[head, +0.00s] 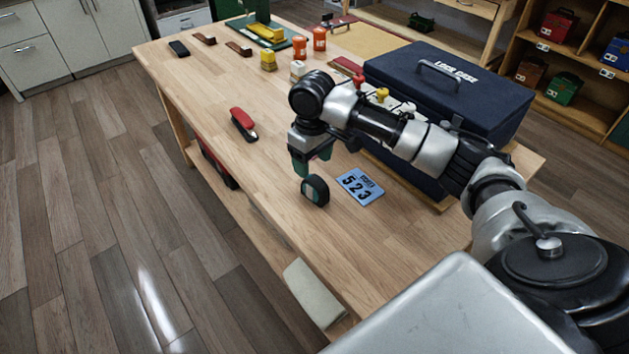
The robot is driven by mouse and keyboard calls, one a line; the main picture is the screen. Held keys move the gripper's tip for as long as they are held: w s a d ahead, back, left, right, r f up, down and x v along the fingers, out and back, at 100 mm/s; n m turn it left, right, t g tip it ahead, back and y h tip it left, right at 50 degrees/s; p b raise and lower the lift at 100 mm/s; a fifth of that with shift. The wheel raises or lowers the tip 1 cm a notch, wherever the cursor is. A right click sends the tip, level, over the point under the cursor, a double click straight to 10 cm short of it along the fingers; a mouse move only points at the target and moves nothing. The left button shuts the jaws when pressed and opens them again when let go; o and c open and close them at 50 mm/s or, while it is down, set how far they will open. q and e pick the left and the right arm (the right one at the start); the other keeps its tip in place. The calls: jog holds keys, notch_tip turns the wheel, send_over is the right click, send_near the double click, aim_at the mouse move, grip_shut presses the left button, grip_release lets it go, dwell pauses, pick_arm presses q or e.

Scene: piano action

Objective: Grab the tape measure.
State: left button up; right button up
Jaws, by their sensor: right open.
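A small dark round tape measure (315,190) with a teal-grey face stands on the wooden table near its left front edge. My right gripper (304,169) is just above and behind it in the head view, pointing down with green-tipped fingers. The gripper is open and holds nothing that I can see. I cannot tell whether a finger touches the tape measure. My left gripper is not in view.
A blue card marked 523 (360,187) lies right of the tape measure. A dark blue case (450,85) stands behind my right arm. A red and black stapler-like tool (243,124) lies near the left edge. The wooden table (250,175) is clear between them.

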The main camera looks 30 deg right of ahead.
aim_at(313, 181)
jog(key=f, duration=0.3)
jog(key=shift+s+a+f, duration=0.2)
jog(key=shift+s+f, duration=0.1)
jog(key=shift+f, duration=0.4)
jog(key=shift+w+d+f, duration=0.1)
jog(key=shift+d+f, duration=0.15)
jog(key=shift+f, duration=1.15)
jog(key=shift+d+f, duration=0.2)
jog(key=shift+f, duration=1.15)
jog(key=c, duration=1.1)
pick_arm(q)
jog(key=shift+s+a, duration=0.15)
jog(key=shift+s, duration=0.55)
pick_arm(e)
jog(key=shift+r, duration=0.1)
jog(key=shift+c, duration=0.3)
jog(key=shift+r, duration=0.1)
